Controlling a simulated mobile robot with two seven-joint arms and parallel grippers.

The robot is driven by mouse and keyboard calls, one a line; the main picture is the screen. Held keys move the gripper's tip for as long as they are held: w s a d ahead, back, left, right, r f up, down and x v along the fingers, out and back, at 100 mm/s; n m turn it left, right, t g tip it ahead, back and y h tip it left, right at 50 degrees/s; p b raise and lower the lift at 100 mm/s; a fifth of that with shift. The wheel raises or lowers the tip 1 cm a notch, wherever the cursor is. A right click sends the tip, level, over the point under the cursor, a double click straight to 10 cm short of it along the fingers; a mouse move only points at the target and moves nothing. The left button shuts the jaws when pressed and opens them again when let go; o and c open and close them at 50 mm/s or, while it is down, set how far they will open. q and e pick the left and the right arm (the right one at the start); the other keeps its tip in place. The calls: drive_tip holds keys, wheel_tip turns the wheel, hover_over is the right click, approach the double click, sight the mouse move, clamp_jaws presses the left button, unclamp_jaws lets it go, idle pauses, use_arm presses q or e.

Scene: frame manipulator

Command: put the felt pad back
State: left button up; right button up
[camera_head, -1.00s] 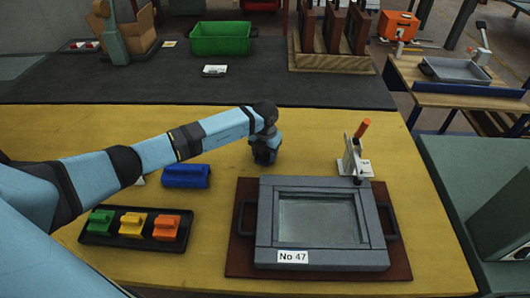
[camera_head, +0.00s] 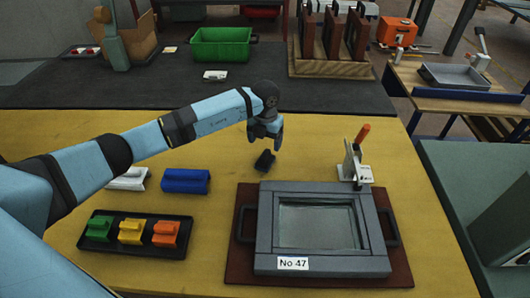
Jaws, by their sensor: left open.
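A small dark piece (camera_head: 264,161) lies on the yellow tabletop; I cannot tell for sure whether it is the felt pad. My left gripper (camera_head: 265,137) is above it, pointing down, open and empty, with a gap between them. A grey frame (camera_head: 264,225) labelled No 47, with a pale glassy centre, lies on a brown board (camera_head: 400,270) just to the right and nearer. My right gripper is not in view.
A black tray (camera_head: 135,250) holds green, yellow and orange blocks. A blue piece (camera_head: 185,181) and a white piece (camera_head: 129,178) lie behind it. An upright clamp with an orange handle (camera_head: 362,133) stands at the frame's far right corner. The yellow table (camera_head: 215,235) is clear between tray and board.

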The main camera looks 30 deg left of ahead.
sight(265, 154)
use_arm(q)
drive_tip(key=shift+r, duration=1.9)
drive_tip(key=shift+f, duration=0.1)
